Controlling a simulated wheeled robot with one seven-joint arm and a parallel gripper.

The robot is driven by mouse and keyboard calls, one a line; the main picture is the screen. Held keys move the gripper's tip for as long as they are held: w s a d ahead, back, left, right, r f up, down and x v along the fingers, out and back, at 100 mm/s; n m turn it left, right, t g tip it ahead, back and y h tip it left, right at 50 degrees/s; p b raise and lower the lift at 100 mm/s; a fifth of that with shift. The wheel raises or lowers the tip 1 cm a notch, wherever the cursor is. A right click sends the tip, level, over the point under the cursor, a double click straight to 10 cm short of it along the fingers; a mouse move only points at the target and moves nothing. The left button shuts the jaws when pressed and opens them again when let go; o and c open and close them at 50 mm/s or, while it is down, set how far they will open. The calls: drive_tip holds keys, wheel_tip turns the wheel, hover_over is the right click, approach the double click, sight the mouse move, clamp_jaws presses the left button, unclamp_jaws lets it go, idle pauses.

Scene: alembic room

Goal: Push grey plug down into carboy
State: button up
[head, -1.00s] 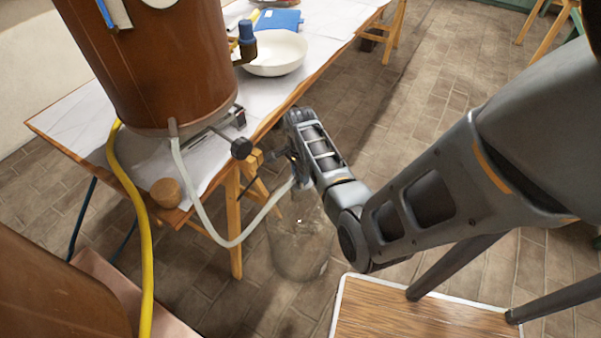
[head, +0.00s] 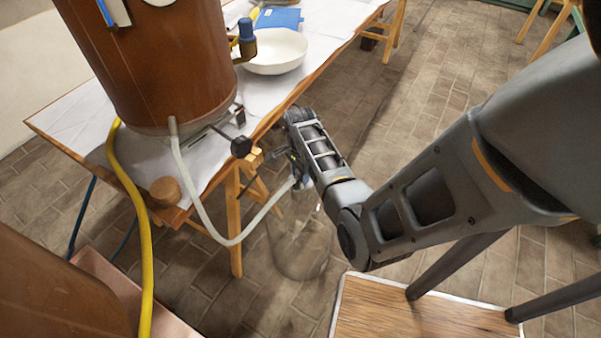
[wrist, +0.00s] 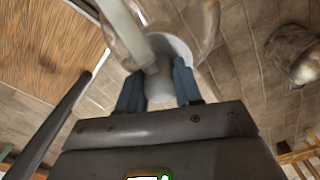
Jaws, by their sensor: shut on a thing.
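The grey plug (wrist: 158,88) sits between the two blue fingers of my gripper (wrist: 157,82), which is shut on it. A pale translucent hose (wrist: 128,32) runs to the plug. The clear glass carboy (head: 300,250) stands on the floor below my gripper in the head view. Its glass (wrist: 203,18) shows just beyond the plug in the wrist view. The plug is at the carboy's mouth; I cannot tell how deep it sits. In the head view my gripper (head: 299,178) is over the carboy's top, and my wrist mostly hides plug and neck.
The hose (head: 215,232) hangs from a copper vessel (head: 165,70) on the paper-covered table (head: 75,110). A white bowl (head: 275,52) and a cork (head: 165,191) are on the table. A wooden-topped surface (head: 400,310) lies right of the carboy. A yellow hose (head: 143,235) hangs at left.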

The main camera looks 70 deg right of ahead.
drive_tip(key=o, duration=1.1)
drive_tip(key=shift+r+p, duration=3.25)
drive_tip(key=shift+r, duration=0.25)
